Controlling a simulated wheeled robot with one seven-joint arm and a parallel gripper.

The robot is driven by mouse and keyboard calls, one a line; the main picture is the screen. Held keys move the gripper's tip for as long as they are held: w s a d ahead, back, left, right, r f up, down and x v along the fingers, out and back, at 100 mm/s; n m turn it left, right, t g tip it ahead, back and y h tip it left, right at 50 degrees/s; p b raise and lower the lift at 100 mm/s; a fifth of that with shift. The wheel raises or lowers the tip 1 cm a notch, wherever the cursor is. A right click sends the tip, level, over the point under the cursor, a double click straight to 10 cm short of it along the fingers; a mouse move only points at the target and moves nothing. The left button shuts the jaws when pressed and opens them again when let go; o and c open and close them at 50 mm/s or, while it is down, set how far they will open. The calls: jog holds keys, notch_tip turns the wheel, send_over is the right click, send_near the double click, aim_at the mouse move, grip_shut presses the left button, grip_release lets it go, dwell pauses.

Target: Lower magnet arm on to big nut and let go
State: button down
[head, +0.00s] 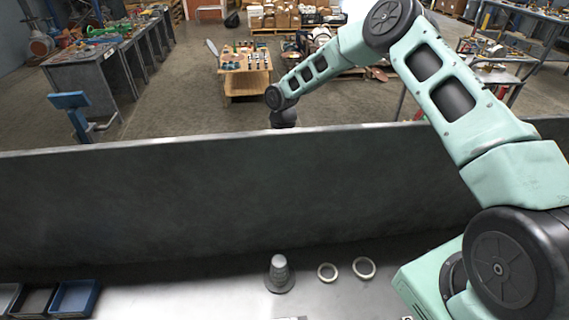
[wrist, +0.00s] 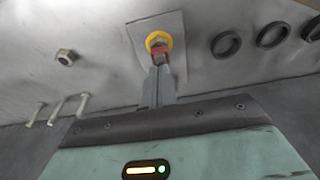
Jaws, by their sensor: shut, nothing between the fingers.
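In the wrist view, my gripper (wrist: 161,68) is shut and reaches toward a yellow round piece (wrist: 157,38) with a red part below it. I cannot tell whether the fingers touch it or are only in front of it. The yellow piece stands over a pale square plate (wrist: 174,24) on the grey surface. I cannot tell for sure whether it is the magnet arm. A brownish hex nut (wrist: 66,57) lies apart, to the left. In the head view my gripper is hidden behind the dark grey panel (head: 200,190).
Three dark rings (wrist: 226,44) lie to the right in the wrist view, and several pale bent rods (wrist: 58,110) at left. In the head view, a grey ribbed cone (head: 280,275), two pale rings (head: 328,272) and blue-edged trays (head: 75,297) are on this side of the panel.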

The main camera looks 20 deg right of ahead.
jog(key=shift+w, duration=0.15)
jog(key=shift+w+d+b, duration=0.2)
jog(key=shift+w+b, duration=0.1)
jog(key=shift+w, duration=0.3)
jog(key=shift+r, duration=0.1)
jog(key=b+v, duration=0.3)
jog(key=v, duration=1.4)
jog(key=shift+w+b, duration=0.2)
jog(key=shift+b, duration=0.15)
jog(key=shift+r, duration=0.1)
